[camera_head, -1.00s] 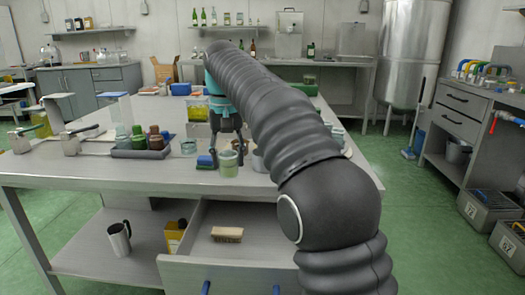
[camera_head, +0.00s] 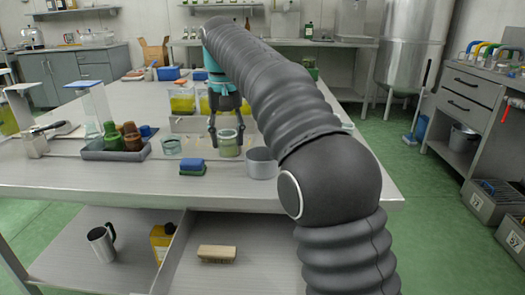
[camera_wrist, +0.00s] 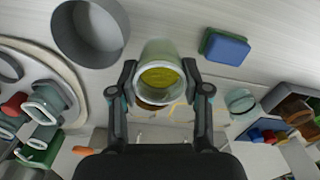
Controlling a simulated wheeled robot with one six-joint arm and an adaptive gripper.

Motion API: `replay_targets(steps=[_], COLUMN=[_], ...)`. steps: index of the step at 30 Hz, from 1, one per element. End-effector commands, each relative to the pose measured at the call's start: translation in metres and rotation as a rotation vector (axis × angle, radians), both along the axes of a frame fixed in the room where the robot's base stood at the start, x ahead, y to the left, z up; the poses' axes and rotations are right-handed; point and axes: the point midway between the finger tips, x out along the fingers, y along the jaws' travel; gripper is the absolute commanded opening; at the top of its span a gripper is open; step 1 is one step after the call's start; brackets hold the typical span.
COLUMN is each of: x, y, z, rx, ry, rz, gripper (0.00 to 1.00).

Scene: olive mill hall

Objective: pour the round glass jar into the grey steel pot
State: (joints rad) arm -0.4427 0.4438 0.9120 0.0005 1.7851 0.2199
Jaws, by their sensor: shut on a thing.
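The round glass jar (camera_head: 229,146), with pale green walls and yellow-green contents, is between the fingers of my gripper (camera_head: 227,136). The wrist view shows the jar (camera_wrist: 160,52) gripped from both sides, its mouth towards the camera. My gripper is shut on it. The jar looks upright; I cannot tell how far it is above the table. The grey steel pot (camera_head: 262,165) stands on the table just right of the jar in the head view, partly behind my arm. In the wrist view the pot (camera_wrist: 88,58) is at the upper left, apart from the jar, its inside partly cut off.
A blue and green sponge (camera_head: 192,166) lies left of the pot, near the table's front edge. An empty-looking glass (camera_head: 171,146) and a grey tray (camera_head: 98,152) of bottles stand further left. Yellow-filled containers (camera_head: 182,104) are behind.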

Motion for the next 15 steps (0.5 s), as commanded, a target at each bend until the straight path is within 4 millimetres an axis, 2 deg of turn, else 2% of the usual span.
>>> replay_targets(steps=[8,15], x=[-0.003,-0.002], y=[0.005,-0.007], z=[0.003,0.012], rx=[0.016,0.098], ry=[0.000,-0.006], rz=[0.011,0.003], gripper=[0.10,0.10])
